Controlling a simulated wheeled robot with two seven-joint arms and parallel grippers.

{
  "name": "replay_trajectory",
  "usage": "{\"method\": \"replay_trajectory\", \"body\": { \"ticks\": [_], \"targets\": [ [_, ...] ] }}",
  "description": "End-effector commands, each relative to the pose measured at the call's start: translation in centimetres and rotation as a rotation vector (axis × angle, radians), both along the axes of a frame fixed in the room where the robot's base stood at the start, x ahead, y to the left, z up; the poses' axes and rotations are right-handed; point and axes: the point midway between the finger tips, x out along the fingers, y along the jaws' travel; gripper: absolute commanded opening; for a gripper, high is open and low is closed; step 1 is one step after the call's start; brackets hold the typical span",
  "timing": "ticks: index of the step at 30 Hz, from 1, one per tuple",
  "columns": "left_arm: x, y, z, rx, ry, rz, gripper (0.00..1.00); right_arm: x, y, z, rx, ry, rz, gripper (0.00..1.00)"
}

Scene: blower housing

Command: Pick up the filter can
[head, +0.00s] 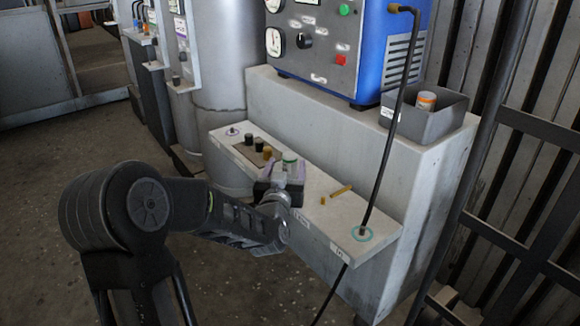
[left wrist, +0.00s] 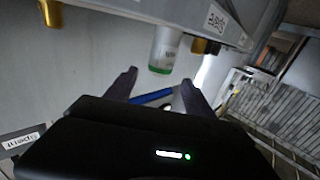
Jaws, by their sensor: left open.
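A white can with a green band (head: 289,157) stands on the pale ledge, partly hidden behind my left gripper (head: 283,172). In the left wrist view the green-banded can (left wrist: 165,48) lies just beyond the fingertips, roughly between their lines. My left gripper (left wrist: 156,84) is open, and its two fingers are apart with nothing held. I cannot tell whether a finger touches the can. Another can, orange with a pale label (head: 426,101), sits in the grey bin (head: 430,125) on the upper step. My right gripper is not in view.
The ledge (head: 318,206) also holds dark and brass-coloured pieces (head: 258,145) left of the can and a brass rod (head: 341,191) to its right. A black hose (head: 388,150) drops to the ledge's right end. A blue machine (head: 372,45) stands above.

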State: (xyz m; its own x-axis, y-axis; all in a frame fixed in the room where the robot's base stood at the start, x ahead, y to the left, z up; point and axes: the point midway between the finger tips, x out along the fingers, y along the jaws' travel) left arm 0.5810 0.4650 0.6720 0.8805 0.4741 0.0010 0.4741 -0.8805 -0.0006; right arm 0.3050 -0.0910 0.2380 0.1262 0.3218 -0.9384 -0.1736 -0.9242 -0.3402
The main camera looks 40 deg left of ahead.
Motion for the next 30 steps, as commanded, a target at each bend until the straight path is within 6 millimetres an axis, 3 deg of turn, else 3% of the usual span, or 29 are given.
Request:
{"method": "replay_trajectory", "body": {
  "ticks": [13,24,30],
  "targets": [
    [1.0,0.5,-0.1,-0.001,0.000,0.000,0.62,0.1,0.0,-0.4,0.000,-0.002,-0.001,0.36],
    [5.1,2.6,-0.3,-0.001,0.000,-0.001,0.62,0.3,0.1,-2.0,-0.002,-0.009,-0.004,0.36],
    [5.4,2.7,-0.1,0.000,0.001,-0.002,0.62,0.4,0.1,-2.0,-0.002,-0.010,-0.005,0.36]
  ]
}}
